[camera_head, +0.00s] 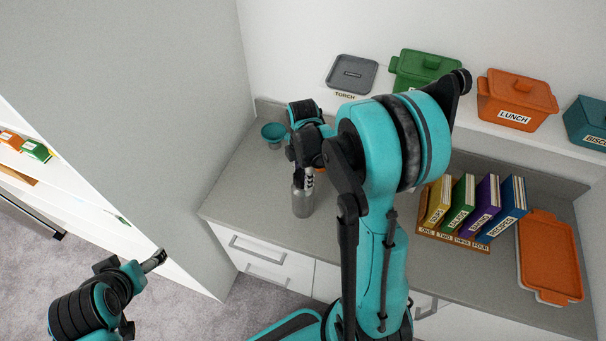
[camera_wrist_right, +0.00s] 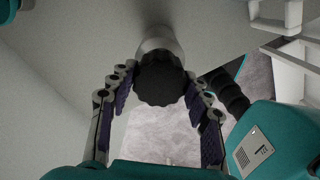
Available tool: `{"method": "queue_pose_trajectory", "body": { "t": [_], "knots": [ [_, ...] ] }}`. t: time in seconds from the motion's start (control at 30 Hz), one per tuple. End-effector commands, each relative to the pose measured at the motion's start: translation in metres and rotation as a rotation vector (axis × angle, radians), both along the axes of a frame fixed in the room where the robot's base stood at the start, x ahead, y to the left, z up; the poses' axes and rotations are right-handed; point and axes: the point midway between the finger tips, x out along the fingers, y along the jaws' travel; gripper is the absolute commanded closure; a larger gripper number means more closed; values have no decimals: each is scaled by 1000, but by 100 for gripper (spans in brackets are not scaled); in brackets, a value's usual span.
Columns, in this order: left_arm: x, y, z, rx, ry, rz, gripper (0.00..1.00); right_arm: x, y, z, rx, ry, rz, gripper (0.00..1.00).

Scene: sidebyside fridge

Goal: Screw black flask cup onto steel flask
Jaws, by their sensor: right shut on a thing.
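The steel flask (camera_head: 302,203) stands upright on the grey counter near its front left part. In the right wrist view, its silver body (camera_wrist_right: 158,43) shows beyond the black flask cup (camera_wrist_right: 160,83), which has a scalloped edge. The cup is in line with the flask's top; whether its thread is engaged cannot be seen. My right gripper (camera_wrist_right: 160,76) is shut on the black cup, with a finger on each side. In the head view the gripper hides the cup. My left gripper (camera_head: 156,260) is at the lower left, away from the counter; its jaw opening is unclear.
Upright books (camera_head: 480,207) in a wooden rack and an orange tray (camera_head: 549,254) are on the right. Lidded boxes, including the orange lunch box (camera_head: 517,97), line the shelf above. Counter left of the flask is clear.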

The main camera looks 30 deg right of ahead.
Motion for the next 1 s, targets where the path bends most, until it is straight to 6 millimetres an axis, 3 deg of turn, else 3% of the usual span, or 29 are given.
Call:
{"method": "queue_pose_trajectory", "body": {
  "t": [0.73,0.77,0.83,1.0],
  "knots": [
    [0,0,-15,0,0,0,18,0,0,-16,0,0,0,71],
    [0,0,-14,0,0,0,18,0,0,-15,0,0,0,46],
    [0,0,-14,0,0,0,18,0,0,-15,0,0,0,28],
    [0,0,-14,0,0,0,18,0,0,-15,0,0,0,27]
  ]
}}
